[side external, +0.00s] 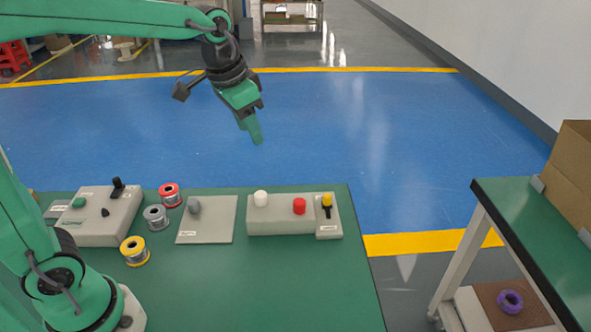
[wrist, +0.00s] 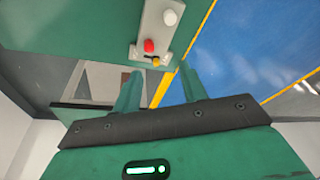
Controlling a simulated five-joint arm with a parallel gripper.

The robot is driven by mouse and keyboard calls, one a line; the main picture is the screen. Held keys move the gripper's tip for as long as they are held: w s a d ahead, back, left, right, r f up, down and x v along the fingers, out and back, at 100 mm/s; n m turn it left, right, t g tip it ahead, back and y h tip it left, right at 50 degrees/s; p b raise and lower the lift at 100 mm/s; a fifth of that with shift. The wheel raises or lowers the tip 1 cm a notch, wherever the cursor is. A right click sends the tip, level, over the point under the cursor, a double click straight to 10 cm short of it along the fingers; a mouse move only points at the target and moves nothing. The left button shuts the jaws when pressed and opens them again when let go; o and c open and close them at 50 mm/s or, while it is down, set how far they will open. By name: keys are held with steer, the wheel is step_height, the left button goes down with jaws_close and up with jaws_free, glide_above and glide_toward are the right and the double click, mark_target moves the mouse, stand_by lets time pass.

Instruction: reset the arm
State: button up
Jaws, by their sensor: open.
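My gripper (side external: 257,136) hangs in the air high above the back edge of the green table, with nothing in it. In the wrist view its two green fingers (wrist: 160,90) are spread apart. Beyond them is the control box with a white button (side external: 261,198), a red button (side external: 299,206) and a yellow-topped switch (side external: 327,201). The gripper is well clear of this box and touches nothing.
A grey box with knobs (side external: 100,222) stands at the left. Red (side external: 170,195), grey (side external: 156,218) and yellow (side external: 134,251) spools stand beside it. A plate with a grey knob (side external: 207,225) lies mid-table. A second table (side external: 520,215) stands right; the front tabletop is clear.

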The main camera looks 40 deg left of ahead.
steer(key=s+a+f+n+t, duration=0.2)
steer(key=s+a+n, duration=0.1)
steer(key=s, duration=1.3)
steer(key=shift+s+f, duration=0.2)
steer(key=shift+s, duration=0.05)
stand_by(1.4)
